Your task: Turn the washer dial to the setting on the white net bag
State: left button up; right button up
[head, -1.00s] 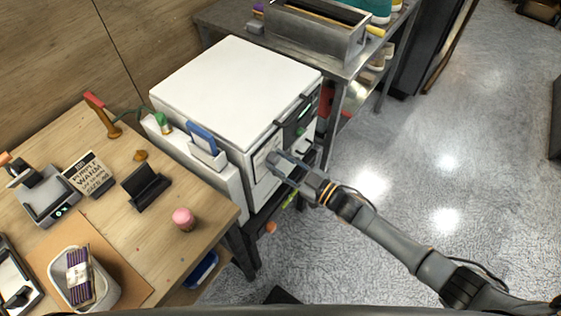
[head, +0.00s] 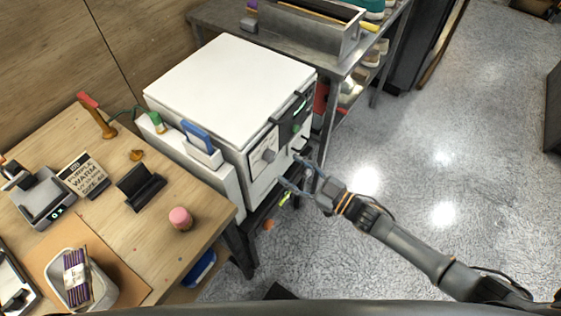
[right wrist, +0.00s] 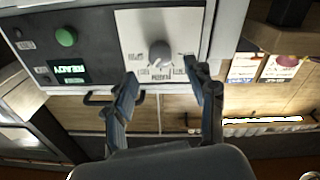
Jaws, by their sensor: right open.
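The white washer (head: 225,85) stands beside the wooden table. Its grey round dial (head: 268,155) is on a white panel on the front; it also shows in the right wrist view (right wrist: 160,53), upside down, with small labels around it too blurred to read. My right gripper (head: 290,171) is open and empty in front of the washer, apart from the dial. In the right wrist view its fingers (right wrist: 161,76) are spread below the dial. I cannot clearly pick out a white net bag. My left gripper is not in view.
A green button (right wrist: 66,36) and lit display (right wrist: 71,71) sit beside the dial panel. A metal shelf (head: 345,66) stands behind the washer. The floor at right is clear.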

jog(key=v, duration=0.6)
jog(key=shift+d, duration=0.15)
jog(key=shift+s+f, duration=0.1)
jog(key=d+f+m+t+h, duration=0.1)
jog(key=d+f+m+h, duration=0.4)
jog(key=f, duration=0.8)
jog(key=s+d+f+m+g+h, duration=0.1)
jog(key=s+d+f+m+h, duration=0.2)
jog(key=f, duration=0.5)
jog(key=s+d+f+g+h, duration=0.2)
jog(key=s+d+f+h, duration=0.25)
jog(key=f, duration=0.25)
jog(key=s+f+m+g, duration=0.1)
jog(key=s+f, duration=0.3)
jog(key=s, duration=0.6)
jog(key=s+f+m+g+h, duration=0.1)
jog(key=s+f+g, duration=0.3)
jog(key=s, duration=0.6)
jog(key=s+d+f+m+g+h, duration=0.1)
jog(key=s+f+g, duration=0.2)
jog(key=s, duration=0.7)
notch_tip(320, 180, down, 3)
jog(key=shift+r, duration=0.2)
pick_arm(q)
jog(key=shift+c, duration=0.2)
pick_arm(e)
jog(key=shift+s, duration=0.1)
